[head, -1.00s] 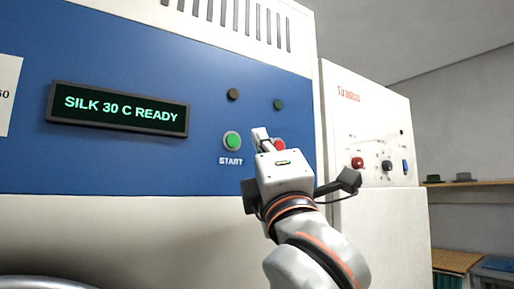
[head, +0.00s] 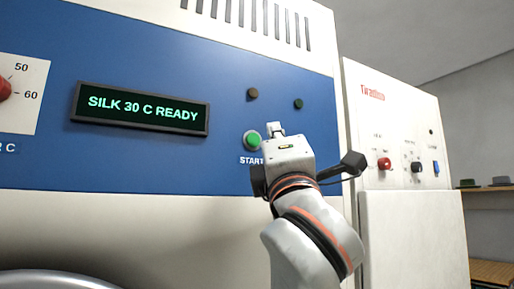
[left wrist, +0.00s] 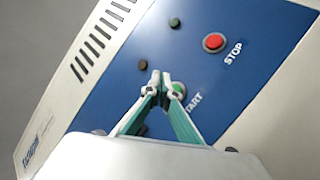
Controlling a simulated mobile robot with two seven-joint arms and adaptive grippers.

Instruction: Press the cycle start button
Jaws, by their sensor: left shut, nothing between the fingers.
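The green start button (head: 252,140) sits on the blue panel (head: 160,60), above the word START, partly covered by my gripper in the head view. It also shows in the left wrist view (left wrist: 179,90), just beside and behind the fingertips. My left gripper (head: 274,129) is shut and empty, its tips just right of the button. In the left wrist view its fingertips (left wrist: 160,80) overlap the button's edge; I cannot tell whether they touch the panel. The display (head: 142,108) reads SILK 30 C READY. My right gripper is not in view.
A red STOP button (left wrist: 214,42) is close by on the same panel, hidden behind my gripper in the head view. Two dark lamps (head: 252,94) sit above. A white machine with knobs (head: 400,130) stands to the right.

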